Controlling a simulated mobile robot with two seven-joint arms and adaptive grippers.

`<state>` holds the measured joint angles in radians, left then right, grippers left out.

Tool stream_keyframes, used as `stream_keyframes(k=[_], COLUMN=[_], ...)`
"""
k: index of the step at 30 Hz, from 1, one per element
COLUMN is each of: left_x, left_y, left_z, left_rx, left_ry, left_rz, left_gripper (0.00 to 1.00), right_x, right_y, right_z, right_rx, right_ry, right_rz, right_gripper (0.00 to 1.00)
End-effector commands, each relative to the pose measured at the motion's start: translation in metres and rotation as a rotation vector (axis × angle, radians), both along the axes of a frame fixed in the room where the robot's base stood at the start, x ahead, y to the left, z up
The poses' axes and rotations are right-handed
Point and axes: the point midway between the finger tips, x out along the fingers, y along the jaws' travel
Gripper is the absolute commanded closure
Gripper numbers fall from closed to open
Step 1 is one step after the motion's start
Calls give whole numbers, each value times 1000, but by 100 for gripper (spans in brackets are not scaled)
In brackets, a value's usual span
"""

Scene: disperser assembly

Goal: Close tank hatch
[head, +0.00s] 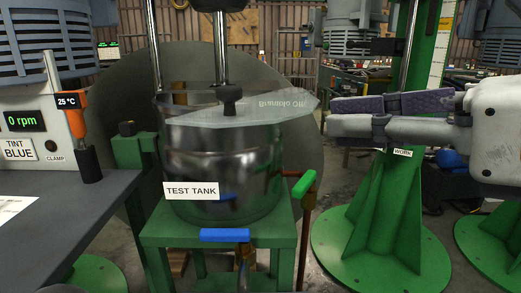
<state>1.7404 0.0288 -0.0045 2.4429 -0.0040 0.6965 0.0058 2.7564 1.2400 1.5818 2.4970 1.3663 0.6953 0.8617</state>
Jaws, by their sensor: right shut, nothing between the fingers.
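The test tank (225,165) is a shiny metal pot with a white "TEST TANK" label, standing on a green stand. A thin, pale, see-through hatch plate (240,112) with lettering lies over its top and juts out past the right rim. I cannot tell whether it sits flush on the rim. My right gripper (332,115) comes in from the right. Its fingers are shut and empty, with the tips just right of the plate's right end; a small gap seems to separate them. My left gripper is not in view.
A grey bench (60,220) with a control box is at left; a green column (385,200) stands behind my right gripper.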

Motion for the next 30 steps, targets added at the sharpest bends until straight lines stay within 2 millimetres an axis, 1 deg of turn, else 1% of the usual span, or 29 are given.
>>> stream_keyframes(k=[1,3,6,10,13,15,21,25,30], left_x=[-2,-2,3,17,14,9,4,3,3], left_y=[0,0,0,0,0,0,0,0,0], left_z=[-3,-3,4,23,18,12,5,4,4], left_rx=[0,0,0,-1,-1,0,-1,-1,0], left_ry=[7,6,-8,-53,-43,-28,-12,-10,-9], left_rz=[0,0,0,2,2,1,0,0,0], left_gripper=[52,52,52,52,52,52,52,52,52], right_x=[-7,-14,-12,-2,18,30,60,73,81], right_y=[-7,-11,-7,9,25,36,65,78,86], right_z=[15,29,36,39,27,21,15,14,14], right_rx=[51,91,102,98,97,98,99,100,99], right_ry=[-13,-21,-24,-29,-21,-18,-19,-20,-23], right_rz=[-11,-16,-17,-10,-11,-11,-14,-13,-15], right_gripper=[100,100,100,100,100,100,100,100,100])
